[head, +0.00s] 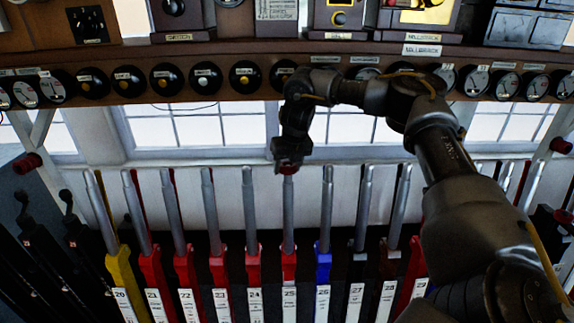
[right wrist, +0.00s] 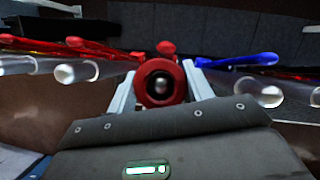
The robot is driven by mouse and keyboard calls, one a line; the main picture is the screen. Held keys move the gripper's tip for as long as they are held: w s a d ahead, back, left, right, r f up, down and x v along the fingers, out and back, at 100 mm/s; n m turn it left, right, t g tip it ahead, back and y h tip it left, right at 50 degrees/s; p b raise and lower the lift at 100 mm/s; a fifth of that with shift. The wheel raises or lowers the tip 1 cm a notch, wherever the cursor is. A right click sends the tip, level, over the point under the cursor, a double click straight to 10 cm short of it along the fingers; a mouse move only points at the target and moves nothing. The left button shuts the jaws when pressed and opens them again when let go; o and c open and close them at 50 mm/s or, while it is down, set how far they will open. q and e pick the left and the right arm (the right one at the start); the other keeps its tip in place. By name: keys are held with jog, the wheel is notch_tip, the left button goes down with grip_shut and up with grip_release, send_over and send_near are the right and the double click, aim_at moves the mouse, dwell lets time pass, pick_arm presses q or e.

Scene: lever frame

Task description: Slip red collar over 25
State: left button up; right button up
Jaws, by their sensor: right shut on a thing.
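The red collar (head: 287,170) sits between the fingers of my right gripper (head: 286,158), at the top of lever 25 (head: 289,212). In the right wrist view both fingers press on the sides of the collar (right wrist: 142,88). The rounded metal tip of the lever (right wrist: 161,87) shows through the middle of its hole, so the two look lined up. I cannot tell how far the tip is inside the ring. Lever 25 has a red lower part with a white number plate (head: 289,296). My left gripper is not in view.
Lever 24 (head: 249,205) and blue-based lever 26 (head: 326,208) stand close on either side. Other red collars sit at the far left (head: 27,163) and far right (head: 561,146). A shelf with round dials (head: 245,77) runs behind the levers.

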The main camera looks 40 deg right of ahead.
jog(key=shift+s+a+f+b, duration=0.15)
jog(key=shift+f+b, duration=0.35)
jog(key=shift+f, duration=0.55)
jog(key=o, duration=1)
jog(key=shift+o, duration=0.8)
jog(key=shift+p+v, duration=1.05)
jog(key=shift+v, duration=0.1)
jog(key=shift+p+v, duration=0.6)
jog(key=shift+v, duration=2.75)
